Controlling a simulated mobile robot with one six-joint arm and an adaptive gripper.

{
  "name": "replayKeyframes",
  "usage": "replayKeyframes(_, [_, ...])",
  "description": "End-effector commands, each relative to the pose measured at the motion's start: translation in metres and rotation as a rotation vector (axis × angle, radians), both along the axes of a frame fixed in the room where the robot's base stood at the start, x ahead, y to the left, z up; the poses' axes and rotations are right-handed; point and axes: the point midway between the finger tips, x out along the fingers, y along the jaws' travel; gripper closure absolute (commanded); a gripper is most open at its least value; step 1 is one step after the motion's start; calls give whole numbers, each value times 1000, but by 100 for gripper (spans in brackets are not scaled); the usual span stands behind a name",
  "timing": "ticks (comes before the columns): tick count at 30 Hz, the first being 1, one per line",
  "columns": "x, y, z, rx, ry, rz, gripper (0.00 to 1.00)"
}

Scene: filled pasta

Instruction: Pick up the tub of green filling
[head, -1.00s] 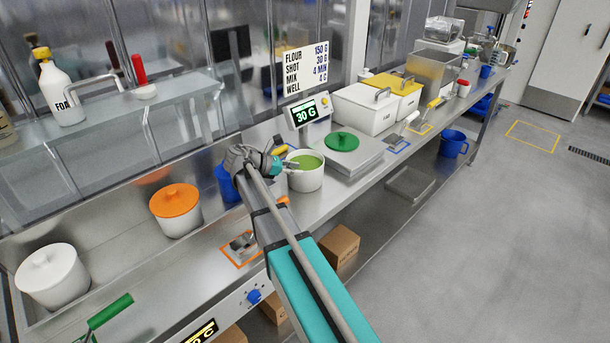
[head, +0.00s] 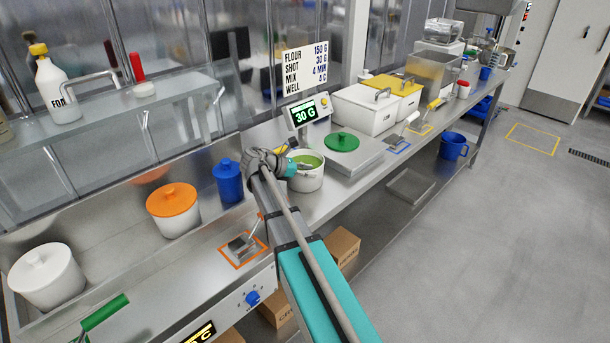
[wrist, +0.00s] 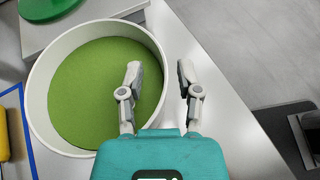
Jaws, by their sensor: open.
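The tub of green filling (head: 306,181) is a white round tub, open at the top, on the steel counter in the head view. In the wrist view the tub (wrist: 37,95) stands upright at the left, with smooth green filling (wrist: 95,90) inside. My gripper (wrist: 160,75) is open and empty. In the wrist view its left finger overlaps the filling near the tub's right wall, and its right finger shows over the counter outside the rim. I cannot tell its height against the rim. In the head view my gripper (head: 290,166) is at the tub, its fingers mostly hidden.
A scale (head: 310,112) reading 30 G is behind the tub. A blue lidded jar (head: 228,182) and an orange-lidded pot (head: 173,208) are at the left. The counter's front edge is close to the tub.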

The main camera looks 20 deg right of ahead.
Motion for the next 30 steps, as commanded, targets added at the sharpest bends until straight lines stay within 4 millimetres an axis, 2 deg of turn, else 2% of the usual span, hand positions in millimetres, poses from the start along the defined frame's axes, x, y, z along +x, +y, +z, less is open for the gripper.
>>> replayKeyframes(6, [0,0,0,0,0,0,55])
replayKeyframes(12, [0,1,0,0,0,1,92])
replayKeyframes(14, [0,1,0,0,0,1,100])
replayKeyframes(30, [0,1,0,-1,1,1,100])
